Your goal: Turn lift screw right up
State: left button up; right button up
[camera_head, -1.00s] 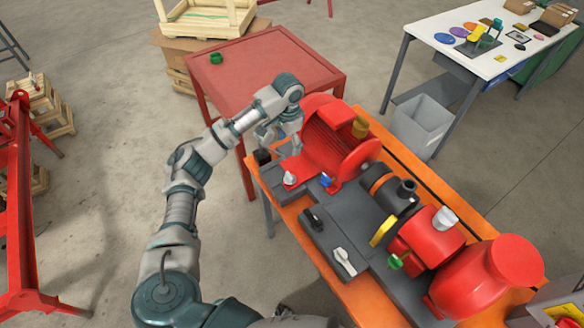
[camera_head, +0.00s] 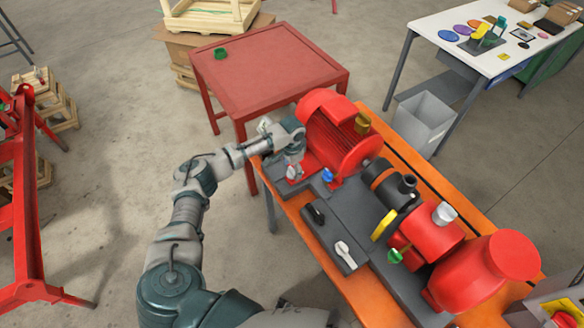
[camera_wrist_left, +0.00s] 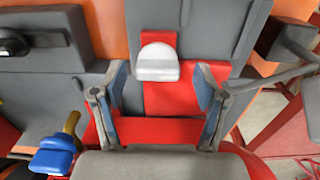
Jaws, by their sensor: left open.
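My left gripper (camera_head: 292,162) is open and points down at the near-left end of the pump skid, beside the red motor (camera_head: 337,133). In the left wrist view the fingers (camera_wrist_left: 160,82) stand apart on either side of a white-grey knob (camera_wrist_left: 157,63), with a gap on both sides. The knob sits on a red foot plate; in the head view it shows just below the gripper (camera_head: 293,174). A blue knob (camera_head: 328,175) stands at the other motor foot and also shows at the lower left of the wrist view (camera_wrist_left: 52,156). No label tells which is the right lift screw.
On the grey base are a black knob (camera_head: 316,213) and a white lever knob (camera_head: 345,252). A red table (camera_head: 268,70) stands behind.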

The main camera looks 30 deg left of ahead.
pick_arm(q)
jog(key=shift+d, duration=0.1)
jog(key=c, duration=1.2)
jog(key=shift+o, duration=0.2)
